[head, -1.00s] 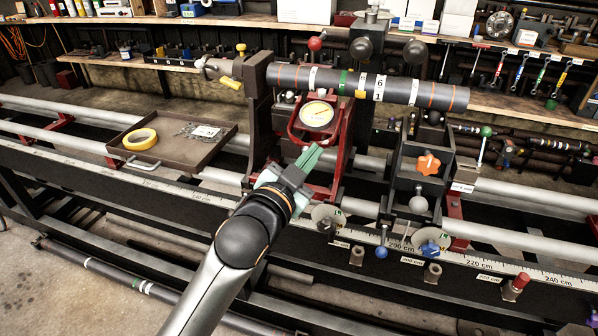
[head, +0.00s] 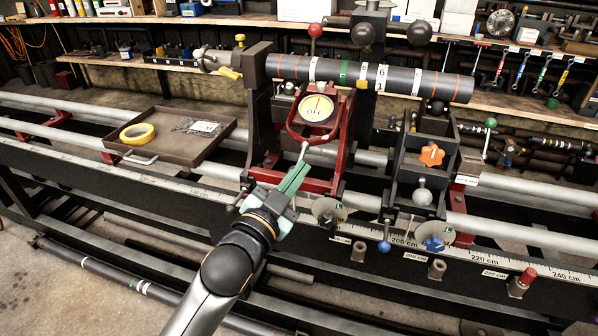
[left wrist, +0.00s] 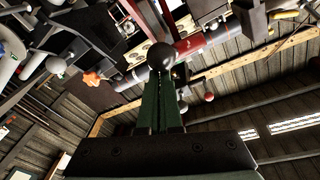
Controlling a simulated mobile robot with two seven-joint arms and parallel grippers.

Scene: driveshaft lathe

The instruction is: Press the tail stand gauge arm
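The tail stand gauge (head: 317,109) is a round yellow dial on the red stand under the dark shaft (head: 385,79). A red curved frame (head: 293,132) surrounds its lower part. A short pale rod (head: 303,152) hangs below the dial, apparently the gauge arm. My left gripper (head: 306,165) has its green fingers together and empty, pointing up at the rod's lower end. In the left wrist view, a dark ball (left wrist: 161,56) lies at the tips of my left gripper (left wrist: 160,76); I cannot tell whether they touch. My right gripper is out of view.
A brown tray (head: 185,152) with yellow tape (head: 138,134) lies left on the rails. A black block with an orange knob (head: 432,155) stands to the right. A ruled beam (head: 470,258) with several knobs runs along the front.

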